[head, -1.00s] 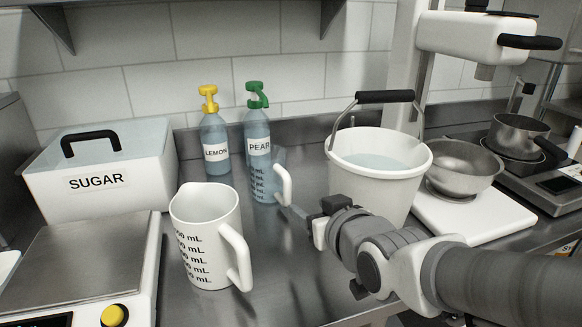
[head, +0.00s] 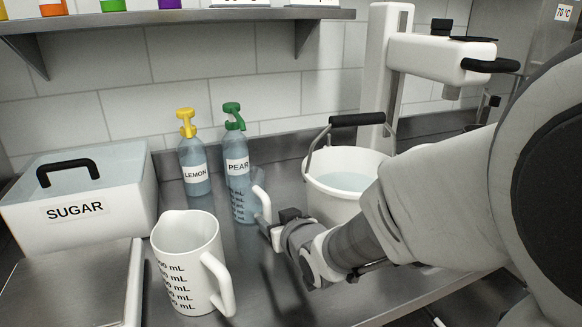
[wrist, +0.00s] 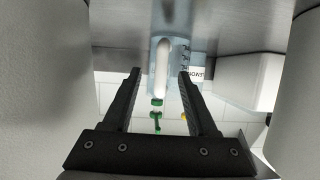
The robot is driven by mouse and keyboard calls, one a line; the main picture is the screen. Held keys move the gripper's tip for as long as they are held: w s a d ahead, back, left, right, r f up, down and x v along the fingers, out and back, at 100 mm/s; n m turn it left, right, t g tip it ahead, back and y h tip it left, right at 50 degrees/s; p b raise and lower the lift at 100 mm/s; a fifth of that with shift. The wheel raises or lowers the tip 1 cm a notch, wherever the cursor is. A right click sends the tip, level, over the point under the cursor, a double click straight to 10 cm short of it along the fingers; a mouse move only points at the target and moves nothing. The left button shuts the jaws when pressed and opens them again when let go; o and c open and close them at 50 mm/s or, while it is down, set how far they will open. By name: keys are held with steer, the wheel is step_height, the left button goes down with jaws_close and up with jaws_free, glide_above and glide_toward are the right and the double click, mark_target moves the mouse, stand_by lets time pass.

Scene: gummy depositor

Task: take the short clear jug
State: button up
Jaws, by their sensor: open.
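The short clear jug (head: 240,203) stands on the steel counter in front of the pear bottle. It is see-through, with dark mL marks and a white handle (head: 262,203) on its right side. My gripper (head: 270,229) is at the handle side of the jug. In the wrist view my gripper (wrist: 160,76) is open, with one finger on each side of the handle (wrist: 162,62), and the clear jug (wrist: 178,52) lies just beyond. I cannot tell whether a finger touches the handle.
A taller white jug (head: 186,262) stands at front left. Lemon (head: 195,172) and pear (head: 236,160) bottles stand behind. A white bucket (head: 330,200) is close on the right, partly hidden by my arm. The sugar box (head: 75,212) and a scale (head: 70,285) are at left.

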mark_target(268, 216)
steer(key=shift+b+x, duration=0.5)
steer(key=shift+x, duration=2.3)
steer(key=shift+s+a, duration=0.1)
jaws_close()
